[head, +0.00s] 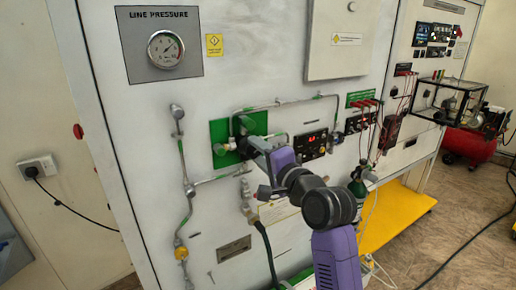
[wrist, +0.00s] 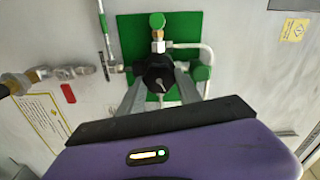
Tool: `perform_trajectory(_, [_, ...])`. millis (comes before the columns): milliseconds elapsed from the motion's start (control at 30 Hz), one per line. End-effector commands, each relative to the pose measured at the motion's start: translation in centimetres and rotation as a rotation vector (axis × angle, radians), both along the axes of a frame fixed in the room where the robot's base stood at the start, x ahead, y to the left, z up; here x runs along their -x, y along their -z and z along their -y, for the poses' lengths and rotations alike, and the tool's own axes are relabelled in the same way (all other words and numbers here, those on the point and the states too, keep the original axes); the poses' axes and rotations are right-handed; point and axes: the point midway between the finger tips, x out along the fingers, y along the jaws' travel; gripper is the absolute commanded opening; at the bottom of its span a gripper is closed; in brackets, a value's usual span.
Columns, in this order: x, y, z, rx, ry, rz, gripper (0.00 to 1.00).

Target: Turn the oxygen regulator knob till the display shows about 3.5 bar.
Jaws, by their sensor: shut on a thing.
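The black regulator knob (wrist: 157,72) sits in front of the green panel (wrist: 125,27) in the wrist view. My gripper (wrist: 158,90) has one finger on each side of the knob and is shut on it. In the head view my gripper (head: 252,146) reaches the green panel (head: 218,133) from the right and hides the knob. The display (head: 311,140) right of my gripper shows lit red digits, too small to read surely.
A round line pressure gauge (head: 166,48) is at the upper left. Pipes (head: 184,165) run down the wall left of my gripper. A green-topped cylinder (head: 358,187) stands right of my arm. Red cables (head: 378,125) hang farther right.

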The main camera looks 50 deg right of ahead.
Motion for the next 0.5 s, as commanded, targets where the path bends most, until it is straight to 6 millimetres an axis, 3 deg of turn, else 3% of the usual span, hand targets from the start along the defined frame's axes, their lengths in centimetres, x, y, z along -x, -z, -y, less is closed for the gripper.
perform_trajectory(500, [0.03,0.11,0.07,-0.098,0.001,0.027,0.00])
